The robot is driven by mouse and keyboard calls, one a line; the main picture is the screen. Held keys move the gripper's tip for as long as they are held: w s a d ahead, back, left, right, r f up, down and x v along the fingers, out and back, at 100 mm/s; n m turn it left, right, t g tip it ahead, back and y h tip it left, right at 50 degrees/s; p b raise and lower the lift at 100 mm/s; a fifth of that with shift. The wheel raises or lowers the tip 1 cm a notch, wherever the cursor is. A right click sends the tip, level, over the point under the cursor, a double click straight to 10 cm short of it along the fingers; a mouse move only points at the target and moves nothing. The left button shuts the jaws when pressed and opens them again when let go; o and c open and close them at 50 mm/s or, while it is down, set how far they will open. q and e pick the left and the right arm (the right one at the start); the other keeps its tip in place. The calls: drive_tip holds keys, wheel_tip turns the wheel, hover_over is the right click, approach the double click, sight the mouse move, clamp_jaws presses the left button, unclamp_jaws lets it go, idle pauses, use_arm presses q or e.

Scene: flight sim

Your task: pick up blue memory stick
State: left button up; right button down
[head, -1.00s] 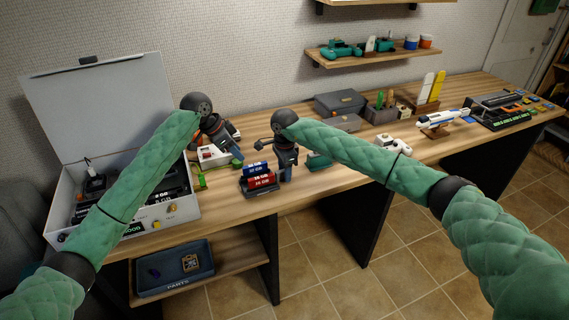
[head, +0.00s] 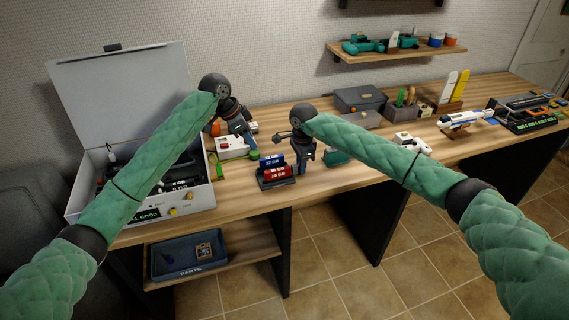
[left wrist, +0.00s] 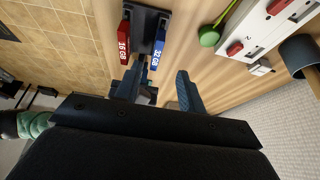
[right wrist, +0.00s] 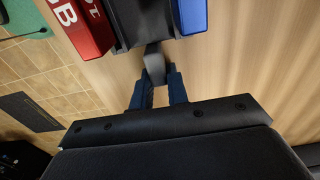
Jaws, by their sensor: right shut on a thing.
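The blue memory stick (head: 272,160), marked 32 GB, sits in a dark stand (head: 275,183) on the bench, beside a red stick (head: 280,172). In the left wrist view the blue stick (left wrist: 157,42) is ahead, right of the red 16 GB stick (left wrist: 125,42). My left gripper (head: 247,140) is open and empty, behind and left of the stand. My right gripper (head: 299,163) is at the stand's right end. In the right wrist view its fingers (right wrist: 157,82) are shut on a grey tab (right wrist: 154,62) of the stand, between the red and blue sticks.
A white open case (head: 190,212) stands at the left. A parts tray (head: 185,272) sits on the lower shelf. Grey boxes (head: 360,98) stand further right.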

sight(263, 159)
use_arm(q)
drive_tip(key=x, duration=1.1)
drive_tip(key=shift+s+a+f, duration=0.1)
drive_tip(key=shift+s, duration=0.05)
clamp_jaws()
